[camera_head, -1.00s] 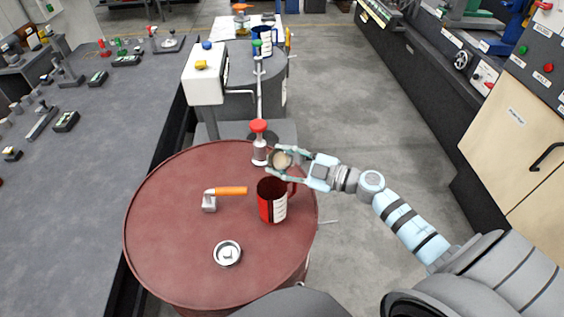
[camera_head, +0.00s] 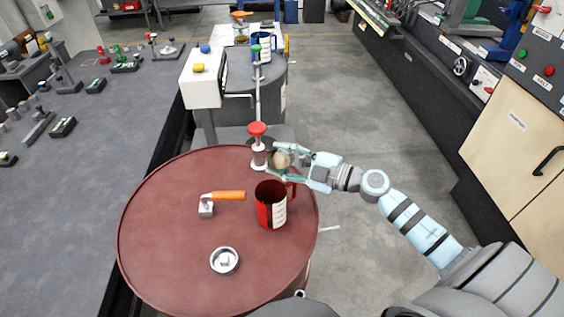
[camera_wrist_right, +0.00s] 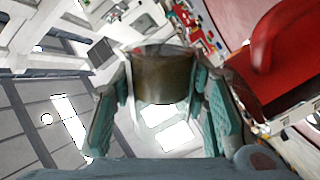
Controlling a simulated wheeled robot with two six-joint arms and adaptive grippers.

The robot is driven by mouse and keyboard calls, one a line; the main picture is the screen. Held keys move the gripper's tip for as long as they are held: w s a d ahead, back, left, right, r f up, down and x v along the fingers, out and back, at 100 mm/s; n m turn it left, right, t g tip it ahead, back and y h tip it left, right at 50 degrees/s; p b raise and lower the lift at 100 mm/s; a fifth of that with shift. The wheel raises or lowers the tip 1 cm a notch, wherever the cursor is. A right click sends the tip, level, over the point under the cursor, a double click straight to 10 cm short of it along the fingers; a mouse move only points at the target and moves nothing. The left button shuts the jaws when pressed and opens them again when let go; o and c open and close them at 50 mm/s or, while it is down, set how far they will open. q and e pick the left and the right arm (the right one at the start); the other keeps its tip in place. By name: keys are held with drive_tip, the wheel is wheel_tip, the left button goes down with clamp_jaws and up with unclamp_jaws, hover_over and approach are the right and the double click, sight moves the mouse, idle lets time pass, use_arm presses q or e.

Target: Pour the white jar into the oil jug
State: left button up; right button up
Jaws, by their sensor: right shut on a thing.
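My right gripper (camera_head: 283,162) is shut on a small round jar (camera_head: 281,159), which I take to be the white jar. It looks tan in the head view and olive-brown in the right wrist view (camera_wrist_right: 163,76), where it sits between both fingers. The jar is held above the red barrel's far right edge, behind the red jug and apart from it in the picture. The red jug (camera_head: 264,206), with a white label, stands upright on the barrel. Part of it shows large at the right of the wrist view (camera_wrist_right: 282,75). My left gripper is out of view.
The red barrel top (camera_head: 165,245) also holds an orange-handled tool (camera_head: 228,196), a small metal dish (camera_head: 224,261) and a red-topped post (camera_head: 257,130) close beside the held jar. A grey workbench (camera_head: 90,160) lies left. A blue jug (camera_head: 261,50) stands on the farther barrel.

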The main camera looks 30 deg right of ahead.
sight(282, 151)
drive_tip(key=shift+r+n+b, duration=0.35)
drive_tip(key=shift+n+b, duration=0.35)
drive_tip(key=shift+n, duration=0.05)
drive_tip(key=shift+r+n+b, duration=0.35)
drive_tip(key=shift+n+b, duration=0.3)
drive_tip(key=shift+n, duration=0.1)
drive_tip(key=shift+a+r+n+t+p, duration=0.1)
drive_tip(key=shift+r+n+t+p, duration=0.2)
drive_tip(key=shift+r+n+p, duration=0.4)
drive_tip(key=shift+s+a+r+n+h+p, duration=0.1)
drive_tip(key=shift+r+n+h+p, duration=0.1)
drive_tip(key=shift+n, duration=0.4)
drive_tip(key=shift+s+a+r+n+h+p, duration=0.1)
drive_tip(key=shift+n+p, duration=0.05)
drive_tip(key=shift+n, duration=0.45)
wheel_tip(282, 151, up, 3)
drive_tip(key=m+p, duration=0.5)
drive_tip(key=p, duration=0.4)
drive_tip(key=shift+f+m, duration=0.15)
drive_tip(key=shift+m, duration=0.25)
drive_tip(key=shift+f+m+b, duration=0.15)
drive_tip(key=shift+m+b, duration=0.2)
drive_tip(key=shift+m, duration=0.65)
